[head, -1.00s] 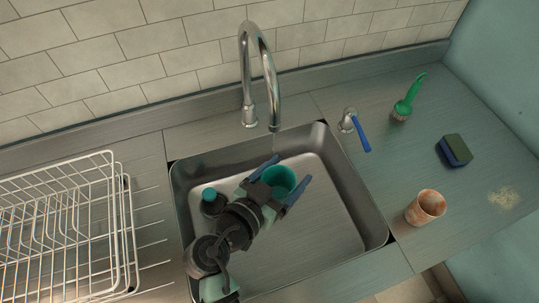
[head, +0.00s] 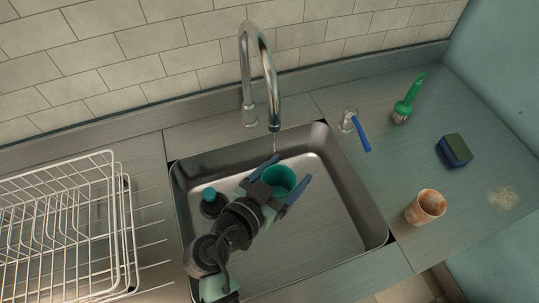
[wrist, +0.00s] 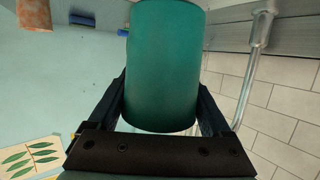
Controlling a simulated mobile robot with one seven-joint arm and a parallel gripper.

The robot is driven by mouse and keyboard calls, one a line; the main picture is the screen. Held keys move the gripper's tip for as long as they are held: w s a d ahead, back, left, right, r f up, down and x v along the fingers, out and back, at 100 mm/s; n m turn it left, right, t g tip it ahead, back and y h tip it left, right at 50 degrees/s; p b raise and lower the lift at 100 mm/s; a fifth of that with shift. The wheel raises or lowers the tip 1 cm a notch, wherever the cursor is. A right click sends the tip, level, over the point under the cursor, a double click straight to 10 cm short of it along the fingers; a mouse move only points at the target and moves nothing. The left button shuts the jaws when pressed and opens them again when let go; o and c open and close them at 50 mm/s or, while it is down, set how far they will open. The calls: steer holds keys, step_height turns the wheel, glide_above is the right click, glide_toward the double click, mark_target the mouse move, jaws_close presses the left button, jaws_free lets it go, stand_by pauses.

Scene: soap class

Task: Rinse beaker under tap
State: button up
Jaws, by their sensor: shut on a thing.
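The green beaker (head: 279,180) is held above the sink, with its open top visible in the head view. It also fills the upper middle of the wrist view (wrist: 163,70). My gripper (head: 278,183) is shut on it, with one finger on each side. The chrome tap (head: 268,75) arches over the sink, its spout above and slightly behind the beaker. A thin stream of water (head: 275,145) hangs below the spout. I cannot tell whether it enters the beaker. The tap's blue lever (head: 361,135) is at the sink's back right.
The steel sink (head: 345,235) has free room right of my gripper. A white wire rack (head: 75,230) stands left. On the right counter are a stained orange cup (head: 425,207), a green brush (head: 408,98) and a sponge (head: 455,151). A leaf-patterned card (wrist: 30,155) shows in the wrist view.

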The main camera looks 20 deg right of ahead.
steer(key=shift+r, duration=0.1)
steer(key=s+r+p, duration=0.2)
steer(key=s+r, duration=0.2)
steer(key=s, duration=0.1)
steer(key=shift+a+p, duration=0.25)
steer(key=shift+p, duration=0.15)
steer(key=shift+f, duration=0.15)
stand_by(0.6)
